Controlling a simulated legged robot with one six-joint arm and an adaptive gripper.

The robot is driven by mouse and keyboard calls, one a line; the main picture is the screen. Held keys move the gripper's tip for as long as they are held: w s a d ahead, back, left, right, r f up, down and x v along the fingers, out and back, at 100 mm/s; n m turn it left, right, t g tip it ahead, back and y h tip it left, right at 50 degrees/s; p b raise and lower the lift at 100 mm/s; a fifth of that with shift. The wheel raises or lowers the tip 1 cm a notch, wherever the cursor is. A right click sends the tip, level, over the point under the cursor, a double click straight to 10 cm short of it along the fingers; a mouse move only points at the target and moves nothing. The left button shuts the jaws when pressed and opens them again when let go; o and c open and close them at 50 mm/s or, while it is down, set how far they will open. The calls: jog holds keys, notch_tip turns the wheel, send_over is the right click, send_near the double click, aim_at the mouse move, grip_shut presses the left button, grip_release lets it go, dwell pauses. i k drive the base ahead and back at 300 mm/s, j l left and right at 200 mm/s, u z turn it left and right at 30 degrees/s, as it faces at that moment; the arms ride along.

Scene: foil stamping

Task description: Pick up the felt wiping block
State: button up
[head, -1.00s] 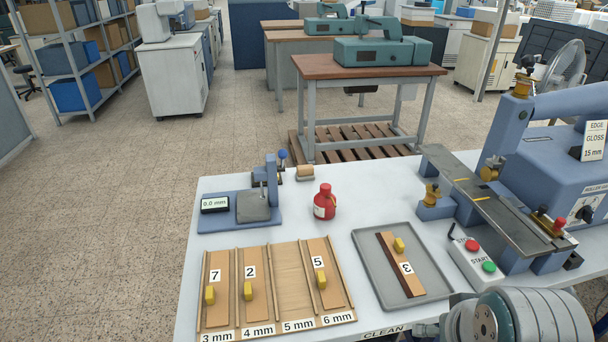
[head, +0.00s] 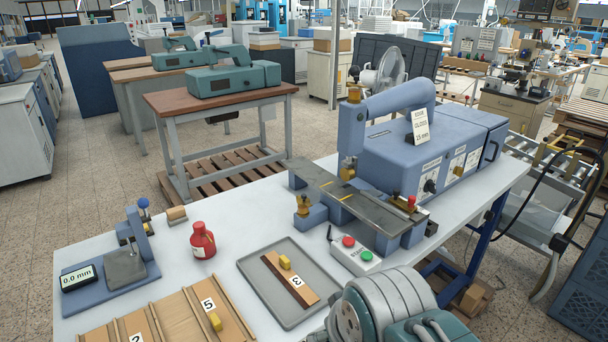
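A small tan block with a paler top (head: 177,214), which looks like the felt wiping block, sits near the back left edge of the white table (head: 95,250). It stands between the blue thickness gauge (head: 125,262) and the red bottle (head: 202,241). It is small in the head view, so its felt face cannot be made out. Nothing touches it. My gripper is not in view; only a rounded grey and teal part of my arm shows at the bottom, right of centre.
A grey tray (head: 252,266) holds a board marked 3 with a yellow knob. A slotted wooden rack (head: 165,290) lies at front left. The blue machine (head: 400,155) and a START button box (head: 354,256) fill the right side. Bare table lies around the bottle.

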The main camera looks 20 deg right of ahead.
aim_at(177, 215)
jog(key=k+j, duration=0.65)
jog(key=k+j+z, duration=0.1)
jog(key=j, duration=0.35)
jog(key=k+j, duration=0.1)
jog(key=j, duration=0.3)
jog(key=j+z, duration=0.15)
jog(key=j, duration=0.3)
jog(key=k+j+z, duration=0.1)
jog(key=j, duration=0.3)
jog(key=k+j+z, duration=0.1)
jog(key=j, duration=0.3)
jog(key=i+j+z, duration=0.1)
jog(key=j, duration=0.45)
jog(key=i+j+z, duration=0.1)
jog(key=j, duration=0.4)
jog(key=i+j+z, duration=0.15)
jog(key=j, duration=0.4)
jog(key=j+z, duration=0.1)
jog(key=j, duration=0.45)
jog(key=i+j+z, duration=0.1)
jog(key=i, duration=0.35)
jog(key=i+j+z, duration=0.1)
jog(key=i+j, duration=0.25)
jog(key=i+j+z, duration=0.15)
jog(key=i+j, duration=0.15)
jog(key=i, duration=0.2)
jog(key=i+l, duration=0.1)
jog(key=i, duration=0.6)
